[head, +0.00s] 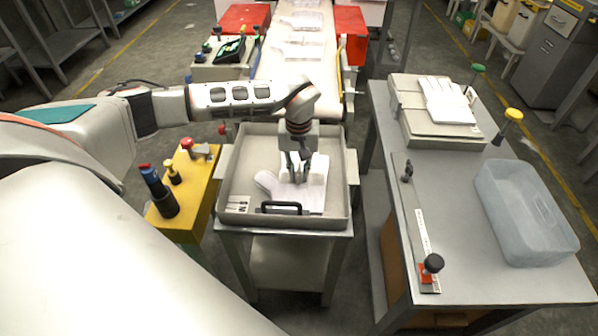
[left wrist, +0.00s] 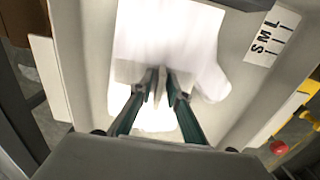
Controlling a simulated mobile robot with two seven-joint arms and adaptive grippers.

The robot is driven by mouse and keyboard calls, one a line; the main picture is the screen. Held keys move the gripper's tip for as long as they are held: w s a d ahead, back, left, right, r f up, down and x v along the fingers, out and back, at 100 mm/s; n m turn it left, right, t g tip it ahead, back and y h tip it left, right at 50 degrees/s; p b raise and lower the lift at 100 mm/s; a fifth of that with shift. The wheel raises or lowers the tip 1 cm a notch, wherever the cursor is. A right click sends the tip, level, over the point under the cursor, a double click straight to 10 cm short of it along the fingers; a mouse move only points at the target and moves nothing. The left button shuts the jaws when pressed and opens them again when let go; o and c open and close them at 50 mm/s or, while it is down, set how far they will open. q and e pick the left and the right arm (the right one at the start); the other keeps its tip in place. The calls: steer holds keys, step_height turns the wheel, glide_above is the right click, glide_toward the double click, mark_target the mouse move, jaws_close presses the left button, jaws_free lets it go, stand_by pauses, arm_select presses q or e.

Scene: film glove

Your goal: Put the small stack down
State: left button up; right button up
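The small stack (head: 316,176) of white film gloves is in the grey tray (head: 234,198) on the stand in the middle of the head view. Its thumb part points left there. My left gripper (head: 298,178) reaches down into the tray over the stack. In the left wrist view the fingertips (left wrist: 163,78) are close together, with the white film (left wrist: 165,35) right at them; they appear shut on the stack. Part of the stack is hidden behind the fingers, and I cannot tell how firmly it rests on the tray floor. My right gripper is not in view.
The tray has a black handle (head: 281,207) and a size label (head: 238,205). A conveyor (head: 300,68) with gloves lies behind. The right table (head: 455,190) holds a block with another white glove stack (head: 446,101), a sealing bar and a clear bin (head: 525,212). A yellow stand (head: 187,190) is left.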

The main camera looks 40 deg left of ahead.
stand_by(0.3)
arm_select(q)
step_height(320, 180, up, 11)
steer(key=shift+p, duration=1)
steer(key=shift+r, duration=0.65)
